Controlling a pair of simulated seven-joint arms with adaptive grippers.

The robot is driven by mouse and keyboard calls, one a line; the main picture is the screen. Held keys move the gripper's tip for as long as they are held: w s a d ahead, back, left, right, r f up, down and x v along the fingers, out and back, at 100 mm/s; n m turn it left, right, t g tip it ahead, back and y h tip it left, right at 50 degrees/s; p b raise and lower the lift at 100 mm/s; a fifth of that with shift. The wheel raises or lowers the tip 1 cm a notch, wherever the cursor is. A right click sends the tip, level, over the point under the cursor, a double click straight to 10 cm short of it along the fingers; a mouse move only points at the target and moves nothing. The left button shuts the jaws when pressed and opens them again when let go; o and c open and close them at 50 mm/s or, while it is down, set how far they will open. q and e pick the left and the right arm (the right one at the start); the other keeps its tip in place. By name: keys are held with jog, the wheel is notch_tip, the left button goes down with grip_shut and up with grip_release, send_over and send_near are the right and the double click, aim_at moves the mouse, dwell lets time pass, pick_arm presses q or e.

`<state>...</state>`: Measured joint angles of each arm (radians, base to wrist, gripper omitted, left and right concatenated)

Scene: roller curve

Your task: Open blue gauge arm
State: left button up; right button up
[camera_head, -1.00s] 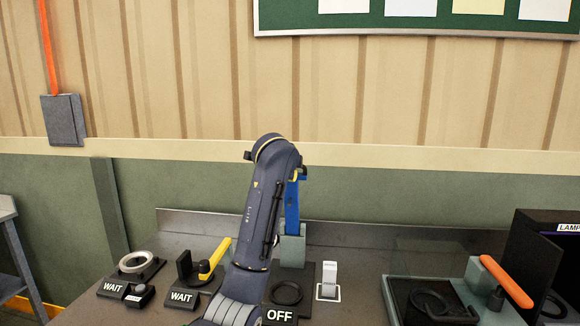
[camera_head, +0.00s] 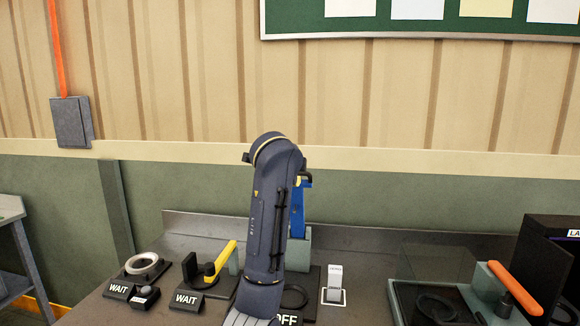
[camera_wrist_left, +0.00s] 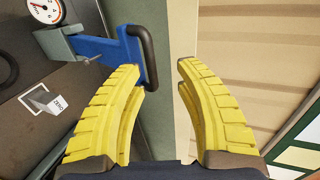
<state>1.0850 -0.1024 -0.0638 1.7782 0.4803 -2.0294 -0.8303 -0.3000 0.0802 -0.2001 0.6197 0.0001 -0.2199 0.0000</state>
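The blue gauge arm (camera_head: 297,207) stands upright on a grey-green block (camera_head: 299,250), partly hidden behind my left arm in the head view. In the left wrist view the blue arm (camera_wrist_left: 98,47) runs from a grey bracket (camera_wrist_left: 55,43) to a dark bar at its end. A round white gauge (camera_wrist_left: 45,9) shows beside the bracket. My left gripper (camera_wrist_left: 157,78) is open, its yellow fingers apart with nothing between them. The bar end lies just beyond the left-hand finger; I cannot tell if they touch. My right gripper is not in view.
A yellow-handled lever (camera_head: 220,262) and a ring fixture (camera_head: 147,266) with WAIT signs stand at left. A white switch (camera_head: 334,285) is right of the block. An orange-handled fixture (camera_head: 513,287) and a black box (camera_head: 550,255) stand farther right.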

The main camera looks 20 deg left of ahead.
pick_arm(q)
jog(key=shift+v, duration=3)
jog(key=shift+w+r, duration=0.1)
jog(key=shift+r, duration=0.05)
